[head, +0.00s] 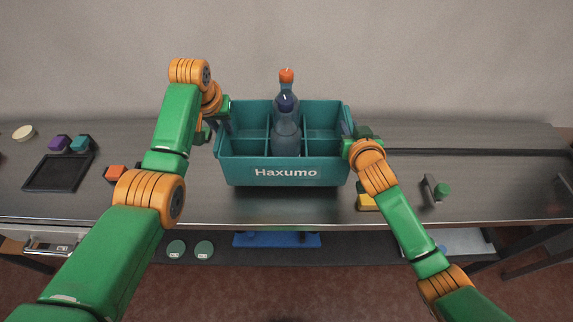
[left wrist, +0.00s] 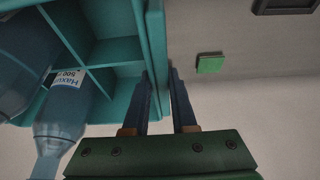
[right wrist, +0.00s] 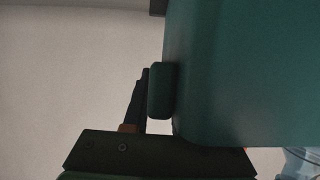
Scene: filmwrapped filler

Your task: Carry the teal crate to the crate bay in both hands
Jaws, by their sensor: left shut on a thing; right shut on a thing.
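The teal crate (head: 240,173), marked Haxumo, is level at the middle of the bench. I cannot tell whether its base touches the bench top. It is divided into compartments and holds bottles, one with an orange cap (head: 286,76) and one with a dark blue cap (head: 287,103). My left gripper (head: 226,122) is shut on the crate's left side; in the left wrist view its fingers (left wrist: 165,95) are at the crate wall. My right gripper (head: 347,138) is shut on the crate's right side. In the right wrist view one finger shows beside the side grip (right wrist: 161,91); the other is hidden.
On the bench (head: 480,170) at left lie a black tray (head: 58,172), purple (head: 60,143) and teal (head: 80,144) blocks and an orange block (head: 116,172). At right are a yellow block (head: 367,202), a green-ended item (head: 442,190) and a dark strip (head: 480,152). A blue piece (head: 276,240) lies below.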

